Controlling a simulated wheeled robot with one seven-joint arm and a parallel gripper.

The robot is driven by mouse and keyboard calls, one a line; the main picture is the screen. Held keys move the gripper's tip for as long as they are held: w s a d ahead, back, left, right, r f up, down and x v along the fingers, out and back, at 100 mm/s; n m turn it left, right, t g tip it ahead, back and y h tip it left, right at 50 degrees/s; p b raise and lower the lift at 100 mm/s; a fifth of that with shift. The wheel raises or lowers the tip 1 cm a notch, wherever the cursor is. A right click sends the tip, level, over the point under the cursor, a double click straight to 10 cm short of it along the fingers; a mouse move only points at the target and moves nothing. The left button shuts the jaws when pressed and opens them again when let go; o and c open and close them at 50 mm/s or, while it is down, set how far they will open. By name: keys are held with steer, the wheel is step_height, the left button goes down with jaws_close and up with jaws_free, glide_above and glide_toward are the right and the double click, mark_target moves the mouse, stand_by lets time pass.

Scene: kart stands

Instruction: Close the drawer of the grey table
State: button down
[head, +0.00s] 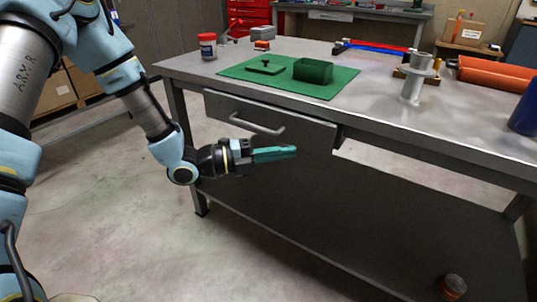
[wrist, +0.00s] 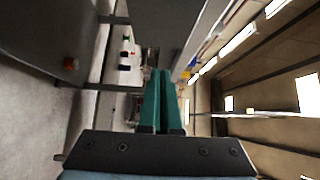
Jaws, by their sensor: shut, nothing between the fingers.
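The grey table (head: 385,110) stands ahead in the head view, with a drawer under its top. The drawer front (head: 300,130) is grey with a bar handle (head: 257,124). A dark strip shows at the drawer's right end, so it appears to stand out a little from the table; how far is hard to tell. My gripper (head: 294,151) has teal fingers pressed together and empty. In the head view it appears just below the handle, in front of the drawer's lower edge; contact cannot be told. In the wrist view the shut fingers (wrist: 163,75) point ahead beside a grey panel.
A lower shelf (head: 330,220) spans the table's legs. Open floor lies in front.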

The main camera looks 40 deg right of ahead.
mark_target(304, 134)
steer(key=shift+s+d, duration=0.2)
steer(key=shift+d, duration=1.6)
steer(key=shift+s+d, duration=0.2)
steer(key=shift+d, duration=1.6)
steer(key=d, duration=0.2)
steer(key=w+d+p, duration=0.1)
steer(key=d, duration=0.1)
steer(key=shift+w+d, duration=0.1)
steer(key=shift+d, duration=0.15)
steer(key=shift+w+d+r, duration=0.1)
steer(key=shift+r, duration=0.05)
